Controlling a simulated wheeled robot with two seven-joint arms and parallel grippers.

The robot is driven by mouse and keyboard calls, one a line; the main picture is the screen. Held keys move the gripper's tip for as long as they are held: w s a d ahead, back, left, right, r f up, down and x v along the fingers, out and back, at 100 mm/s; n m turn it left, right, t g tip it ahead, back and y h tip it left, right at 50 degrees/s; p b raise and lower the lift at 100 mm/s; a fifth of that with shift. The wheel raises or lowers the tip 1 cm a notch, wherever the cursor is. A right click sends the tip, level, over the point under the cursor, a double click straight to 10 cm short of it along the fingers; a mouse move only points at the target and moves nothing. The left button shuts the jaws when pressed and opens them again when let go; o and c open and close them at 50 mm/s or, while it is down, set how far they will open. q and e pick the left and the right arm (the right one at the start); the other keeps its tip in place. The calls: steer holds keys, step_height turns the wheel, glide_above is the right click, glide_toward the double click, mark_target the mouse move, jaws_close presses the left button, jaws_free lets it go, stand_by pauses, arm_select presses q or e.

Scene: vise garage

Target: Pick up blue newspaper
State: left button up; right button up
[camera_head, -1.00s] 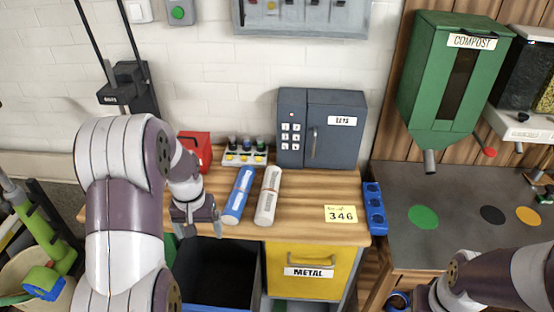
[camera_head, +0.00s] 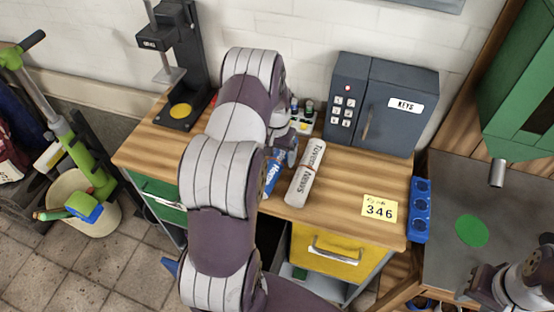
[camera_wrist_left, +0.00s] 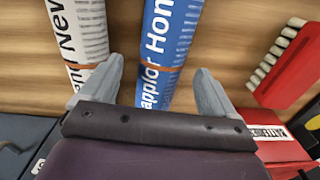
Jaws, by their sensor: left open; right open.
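The blue rolled newspaper (camera_head: 272,172) lies on the wooden workbench, partly hidden behind my left arm in the head view. In the left wrist view the blue newspaper (camera_wrist_left: 166,45) runs between the two open fingers of my left gripper (camera_wrist_left: 162,92), with space on both sides. The left gripper (camera_head: 285,148) is mostly hidden by its own arm in the head view. A white rolled newspaper (camera_head: 305,172) lies to the right of the blue one; it also shows at the left of the wrist view (camera_wrist_left: 85,35). My right arm shows at the lower right, its fingertips not clearly visible.
A grey key safe (camera_head: 380,104) stands behind the newspapers. A yellow number card (camera_head: 379,208) and a blue socket strip (camera_head: 420,210) are at the bench's right. A red object (camera_wrist_left: 290,65) lies near the left gripper's finger. A black stand (camera_head: 180,70) is at the back left.

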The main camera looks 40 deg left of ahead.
arm_select(q)
steer(key=shift+s+f, duration=0.25)
steer(key=shift+f, duration=0.9)
steer(key=shift+a+f, duration=0.1)
steer(key=shift+f, duration=0.15)
steer(key=shift+w, duration=0.1)
steer(key=c, duration=1.3)
arm_select(e)
steer(key=shift+s+r, duration=0.15)
steer(key=shift+r, duration=0.45)
arm_select(q)
steer(key=shift+r, duration=0.15)
